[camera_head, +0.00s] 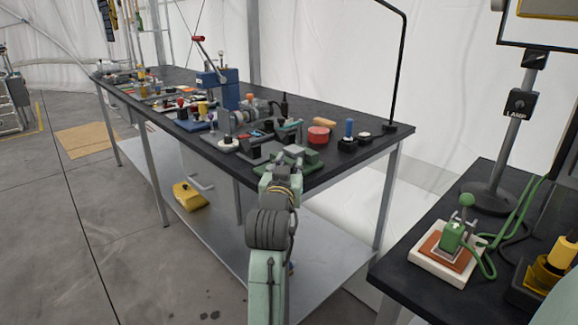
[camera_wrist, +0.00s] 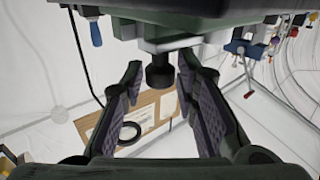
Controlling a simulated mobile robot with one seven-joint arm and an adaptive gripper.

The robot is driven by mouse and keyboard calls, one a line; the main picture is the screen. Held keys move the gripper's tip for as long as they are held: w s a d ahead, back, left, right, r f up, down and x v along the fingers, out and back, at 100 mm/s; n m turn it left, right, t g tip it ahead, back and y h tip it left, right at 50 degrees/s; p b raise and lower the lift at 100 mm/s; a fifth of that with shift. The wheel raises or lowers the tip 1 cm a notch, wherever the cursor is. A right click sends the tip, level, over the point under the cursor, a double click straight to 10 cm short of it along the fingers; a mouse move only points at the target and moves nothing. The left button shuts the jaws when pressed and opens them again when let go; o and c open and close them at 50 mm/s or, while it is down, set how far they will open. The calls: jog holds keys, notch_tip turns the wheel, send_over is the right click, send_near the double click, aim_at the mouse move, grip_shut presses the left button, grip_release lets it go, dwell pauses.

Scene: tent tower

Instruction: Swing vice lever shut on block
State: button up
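My gripper (camera_head: 281,172) is at the near edge of the workbench. In the wrist view the gripper (camera_wrist: 160,72) is open, with its two padded fingers apart. A black knob (camera_wrist: 160,74) shows in the gap between the fingers, and I see no finger clearly touching it. The knob joins a dark green and grey device, probably the vice (camera_wrist: 165,42), across the top of the wrist view. In the head view the green vice (camera_head: 305,157) sits just beyond my gripper, partly hidden by it. The block and the lever's exact angle cannot be made out.
On the workbench (camera_head: 365,150) are a red round part (camera_head: 318,135), a blue-handled tool (camera_head: 349,130), and a blue lever press (camera_head: 222,88), with several fixtures crowded to the left. A yellow object (camera_head: 188,197) lies low under the bench. A second table (camera_head: 400,270) stands at right.

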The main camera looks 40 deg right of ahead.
grip_shut()
dwell(0.4)
